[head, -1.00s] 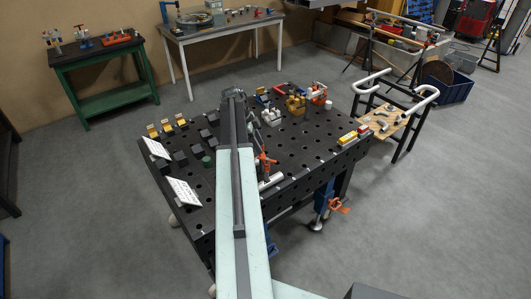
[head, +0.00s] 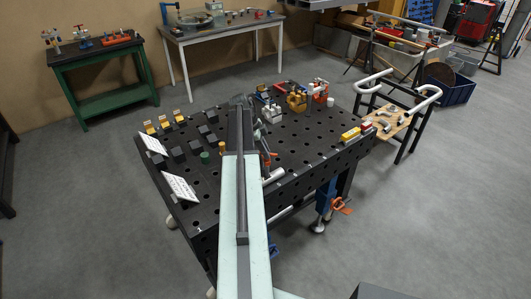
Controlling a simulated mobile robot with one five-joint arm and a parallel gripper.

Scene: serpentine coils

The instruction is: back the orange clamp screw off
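My arm reaches out over the black perforated welding table (head: 318,128). My gripper (head: 239,100) is at its far end, small and dark; its fingers cannot be made out. Just right of my arm, a small orange part (head: 273,156) shows at a clamp, mostly hidden behind the arm. An orange and white clamp (head: 320,88) stands at the table's back right. An orange handle (head: 341,206) sits on a blue vise (head: 323,198) below the table's front edge. I cannot tell which orange part is the clamp screw.
Dark blocks (head: 178,157), yellow-topped pieces (head: 165,122) and white label cards (head: 180,188) occupy the table's left side. Yellow and red blocks (head: 350,135) lie near the right edge. A pipe-railed cart (head: 395,115) stands to the right. The front-right tabletop is mostly bare.

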